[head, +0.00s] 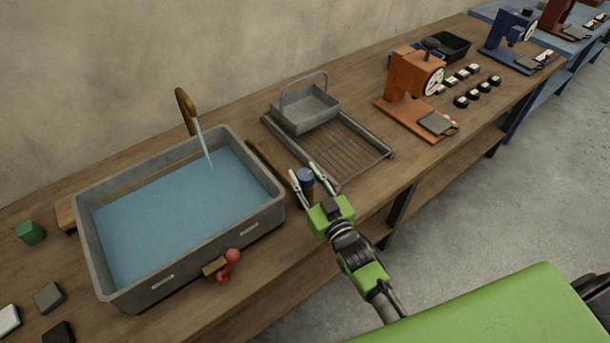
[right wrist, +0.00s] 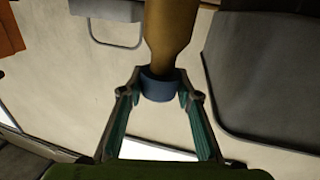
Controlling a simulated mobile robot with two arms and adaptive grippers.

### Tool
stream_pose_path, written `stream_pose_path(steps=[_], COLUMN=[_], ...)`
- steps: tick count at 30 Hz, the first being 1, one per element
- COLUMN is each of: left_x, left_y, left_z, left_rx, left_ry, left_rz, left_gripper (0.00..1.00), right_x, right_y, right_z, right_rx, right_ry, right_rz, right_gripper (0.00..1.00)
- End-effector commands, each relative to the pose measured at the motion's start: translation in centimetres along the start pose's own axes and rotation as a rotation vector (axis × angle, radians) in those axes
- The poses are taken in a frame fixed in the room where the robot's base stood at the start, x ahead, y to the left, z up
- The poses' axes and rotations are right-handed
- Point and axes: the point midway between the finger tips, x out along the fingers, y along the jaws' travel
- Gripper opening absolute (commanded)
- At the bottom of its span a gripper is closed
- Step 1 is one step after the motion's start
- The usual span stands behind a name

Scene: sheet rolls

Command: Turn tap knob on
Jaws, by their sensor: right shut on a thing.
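A brass tap (head: 186,108) rises behind the grey basin (head: 190,255), and a stream of water (head: 203,145) runs from it into the blue water (head: 180,210). My right gripper (head: 303,181) is at the basin's right side, its fingers around a blue knob-like piece (head: 305,174). In the right wrist view the fingers are shut on this blue piece (right wrist: 160,88), with a tan shaft (right wrist: 168,35) beyond it. A red knob-like part (head: 232,256) sits by a brass block (head: 214,267) at the basin's front. My left gripper is not in view.
A drying rack (head: 345,150) with a grey basket (head: 305,108) stands right of the basin. An orange press-like device (head: 413,80) stands farther right. A green block (head: 30,232) and several small blocks lie at the left.

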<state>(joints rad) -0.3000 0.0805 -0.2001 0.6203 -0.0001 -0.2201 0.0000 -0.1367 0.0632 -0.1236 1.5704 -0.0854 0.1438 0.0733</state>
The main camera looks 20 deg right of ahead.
Motion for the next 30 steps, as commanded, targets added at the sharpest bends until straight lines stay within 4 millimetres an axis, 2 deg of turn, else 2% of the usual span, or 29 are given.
stream_pose_path(steps=[12, 13, 15, 25, 30], left_x=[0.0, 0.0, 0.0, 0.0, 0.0], left_y=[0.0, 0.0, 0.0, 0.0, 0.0], left_z=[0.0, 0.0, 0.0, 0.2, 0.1], left_rx=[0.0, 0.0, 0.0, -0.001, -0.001], left_ry=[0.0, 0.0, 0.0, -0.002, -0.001], left_rz=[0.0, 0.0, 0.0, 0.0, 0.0], left_gripper=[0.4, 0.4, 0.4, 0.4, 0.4], right_x=[0.0, 0.0, 0.0, -0.1, -1.8], right_y=[0.0, 0.0, 0.0, 0.0, 0.0], right_z=[-0.1, -0.1, -0.1, 0.0, 0.1], right_rx=[-0.003, -0.003, -0.003, -0.001, -0.001], right_ry=[0.002, 0.002, 0.002, 0.001, -0.002], right_rz=[0.008, 0.008, 0.007, 0.007, 0.007], right_gripper=[0.1, 0.36, 0.49, 0.49, 0.49])
